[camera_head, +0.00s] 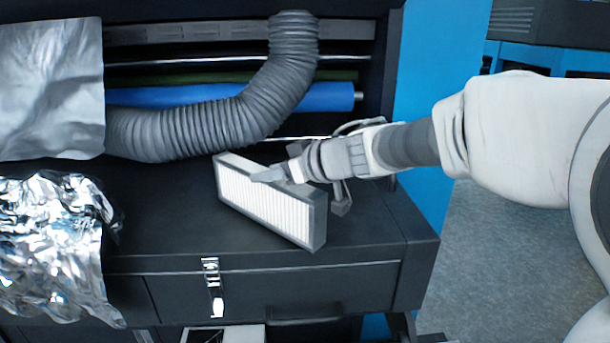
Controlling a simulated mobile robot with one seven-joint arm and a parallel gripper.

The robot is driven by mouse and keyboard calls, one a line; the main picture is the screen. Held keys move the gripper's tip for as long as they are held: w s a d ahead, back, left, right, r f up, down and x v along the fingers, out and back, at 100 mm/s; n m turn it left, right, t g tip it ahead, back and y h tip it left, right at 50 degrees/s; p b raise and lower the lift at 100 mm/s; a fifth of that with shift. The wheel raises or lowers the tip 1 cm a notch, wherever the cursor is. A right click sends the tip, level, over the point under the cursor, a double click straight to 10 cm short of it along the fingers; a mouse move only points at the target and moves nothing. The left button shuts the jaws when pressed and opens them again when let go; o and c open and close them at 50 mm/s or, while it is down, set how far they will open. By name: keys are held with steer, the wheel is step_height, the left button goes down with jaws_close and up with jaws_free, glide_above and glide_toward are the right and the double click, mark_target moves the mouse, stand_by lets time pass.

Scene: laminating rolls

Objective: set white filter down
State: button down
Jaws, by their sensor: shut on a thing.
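The white filter (265,205) is a rectangular pleated panel in a grey frame. It stands on its long edge, slanting from upper left to lower right, at the dark worktop (170,225). Its lower right corner lies near the worktop's front edge. I cannot tell whether its bottom edge fully touches the top. My gripper (276,178) reaches in from the right and is shut on the filter's upper edge. One finger lies over the pleated front face; the other is hidden behind the filter.
A grey corrugated hose (215,125) curves behind the filter. Blue laminating roll (325,97) and other rolls lie in the rack behind. Crumpled silver foil (50,240) and a silver sheet (50,85) cover the left. A latch (212,285) is on the front. Bare worktop lies left of the filter.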

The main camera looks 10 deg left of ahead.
steer(key=shift+f, duration=0.35)
steer(key=shift+c, duration=1.7)
jaws_free()
